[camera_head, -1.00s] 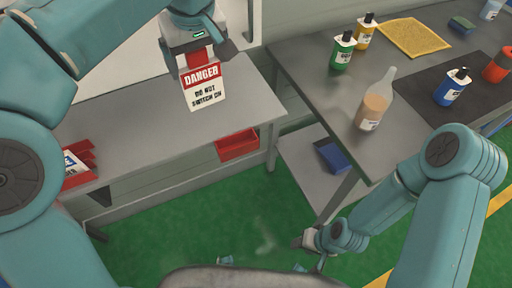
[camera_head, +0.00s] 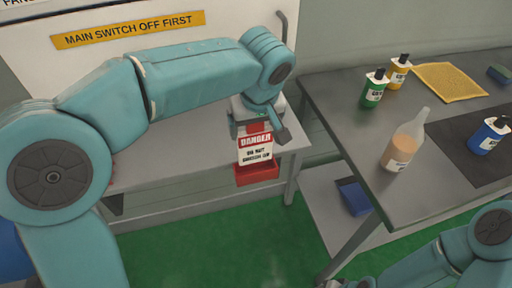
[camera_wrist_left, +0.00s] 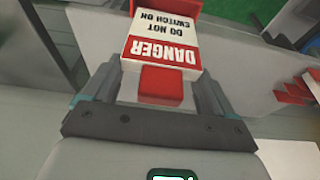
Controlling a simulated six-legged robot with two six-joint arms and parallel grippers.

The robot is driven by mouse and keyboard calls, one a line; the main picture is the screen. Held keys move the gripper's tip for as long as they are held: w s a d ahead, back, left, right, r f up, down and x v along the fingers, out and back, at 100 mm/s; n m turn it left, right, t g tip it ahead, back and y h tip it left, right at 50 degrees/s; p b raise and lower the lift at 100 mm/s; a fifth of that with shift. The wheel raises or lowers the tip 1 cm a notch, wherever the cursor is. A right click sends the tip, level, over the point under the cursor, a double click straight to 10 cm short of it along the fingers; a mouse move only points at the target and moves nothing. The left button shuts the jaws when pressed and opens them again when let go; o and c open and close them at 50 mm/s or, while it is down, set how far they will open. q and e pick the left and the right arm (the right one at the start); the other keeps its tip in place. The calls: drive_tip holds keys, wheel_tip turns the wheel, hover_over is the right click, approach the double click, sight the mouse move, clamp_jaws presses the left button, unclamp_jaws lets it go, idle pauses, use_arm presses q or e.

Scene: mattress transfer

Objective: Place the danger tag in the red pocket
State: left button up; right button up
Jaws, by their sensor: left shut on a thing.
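The danger tag (camera_head: 255,152), white with a red DANGER band, hangs upright from my left gripper (camera_head: 260,130). The gripper is shut on its red top part, which shows between the fingers in the left wrist view (camera_wrist_left: 161,84). The red pocket (camera_head: 257,175) is on the front edge of the grey bench, just below the tag. The tag's lower edge overlaps the pocket's top in the head view; I cannot tell whether it is inside. In the wrist view the pocket (camera_wrist_left: 185,5) shows beyond the tag's far edge. My right gripper (camera_head: 345,284) is partly cut off at the bottom.
A grey table (camera_head: 345,110) at right holds a green bottle (camera_head: 374,90), a yellow bottle (camera_head: 398,72), a clear bottle (camera_head: 402,148) and a blue bottle (camera_head: 488,136). A blue bin (camera_head: 354,198) sits on its lower shelf. A switch panel (camera_head: 60,75) stands behind the bench.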

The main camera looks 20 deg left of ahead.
sight(254, 145)
use_arm(q)
wheel_tip(254, 145, down, 6)
drive_tip(key=shift+f, duration=0.15)
idle(0.3)
drive_tip(key=shift+f+b, duration=0.15)
drive_tip(key=shift+b, duration=0.25)
drive_tip(key=o, duration=1.1)
drive_tip(key=shift+o, duration=0.2)
